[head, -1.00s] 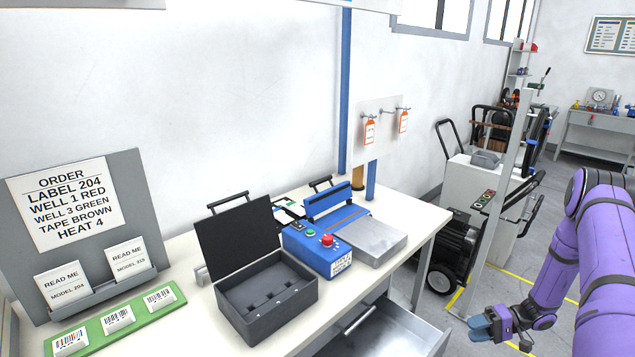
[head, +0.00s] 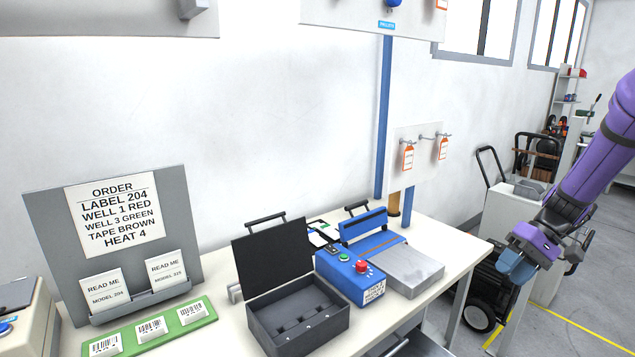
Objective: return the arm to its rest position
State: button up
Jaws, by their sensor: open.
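My purple arm (head: 598,150) comes in from the right edge of the head view. My gripper (head: 512,262), with blue fingertips, hangs in the air to the right of the table. It is open, with nothing seen in it. It is apart from the table and from everything on it. The gap between the fingers is hard to make out at this angle.
The white table (head: 462,246) carries an open black case (head: 298,318), a blue machine (head: 350,275) with a red button, and a green label strip (head: 150,330). A grey order board (head: 185,215) stands behind. A black wheeled machine (head: 482,300) stands below my gripper.

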jog(key=s+a+r+t+h, duration=0.1)
jog(key=s+a+r+h, duration=0.1)
jog(key=s+a+r, duration=0.4)
jog(key=s+a+r+t+h, duration=0.1)
jog(key=s+a+r+h, duration=0.2)
jog(key=r, duration=0.6)
jog(key=s+a+r+t+h, duration=0.1)
jog(key=s+r+t, duration=0.1)
jog(key=s, duration=0.5)
jog(key=s+a+r+t+h, duration=0.1)
jog(key=s+a+r+t, duration=0.1)
jog(key=s, duration=0.6)
jog(key=shift+r+t+h, duration=0.3)
jog(key=shift+r+t, duration=0.4)
jog(key=shift+w+a, duration=0.1)
